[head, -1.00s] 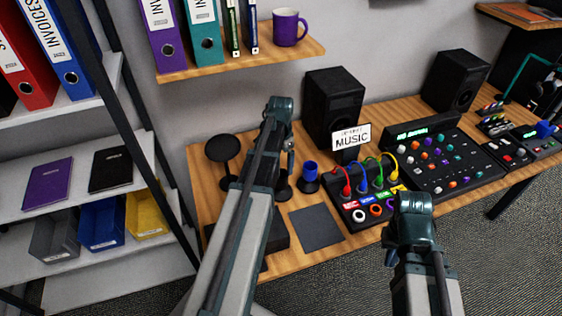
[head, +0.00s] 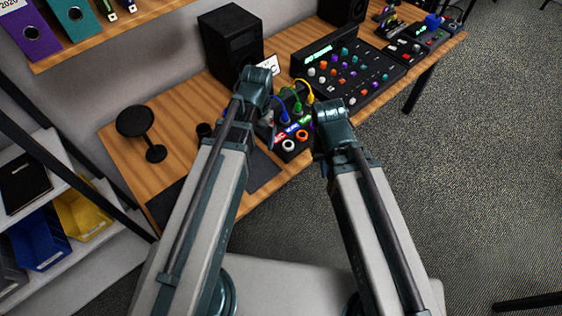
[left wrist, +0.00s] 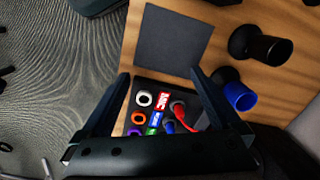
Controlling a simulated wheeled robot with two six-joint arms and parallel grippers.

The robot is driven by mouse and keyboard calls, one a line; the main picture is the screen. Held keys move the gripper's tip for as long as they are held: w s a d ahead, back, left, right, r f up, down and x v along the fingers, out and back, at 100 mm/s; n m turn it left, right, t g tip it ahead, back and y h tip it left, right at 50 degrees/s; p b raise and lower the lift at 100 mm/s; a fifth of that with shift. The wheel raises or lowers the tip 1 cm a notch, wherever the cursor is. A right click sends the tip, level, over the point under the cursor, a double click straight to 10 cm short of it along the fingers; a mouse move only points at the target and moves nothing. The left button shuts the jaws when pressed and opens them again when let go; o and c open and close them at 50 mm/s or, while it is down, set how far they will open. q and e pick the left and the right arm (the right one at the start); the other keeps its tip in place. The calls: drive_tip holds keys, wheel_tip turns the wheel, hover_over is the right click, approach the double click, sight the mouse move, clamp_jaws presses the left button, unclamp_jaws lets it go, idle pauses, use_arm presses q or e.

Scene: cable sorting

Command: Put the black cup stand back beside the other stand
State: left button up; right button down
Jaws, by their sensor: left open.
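The black cup stand (left wrist: 268,47) stands on the wooden desk in the left wrist view. Its top also shows in the head view (head: 204,130), left of my left arm, which covers the rest. The other stand (left wrist: 226,76) holds a blue cup (left wrist: 240,97) and is close beside it; my left arm hides it in the head view. My left gripper (left wrist: 159,72) is open and empty above the edge of the cable box, left of both stands in the wrist view. My right gripper (head: 322,155) is by the cable box's right side; its fingers are unclear.
The cable box (head: 290,142) has colored plugs and rings. A dark square mat (left wrist: 172,38) lies near the stands. A round-topped black stand (head: 136,121), a speaker (head: 231,45) and a mixer (head: 345,75) stand on the desk.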

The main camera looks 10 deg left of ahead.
use_arm(q)
drive_tip(key=s+d, duration=0.8)
drive_tip(key=d, duration=0.1)
drive_tip(key=shift+s, duration=0.3)
idle(0.6)
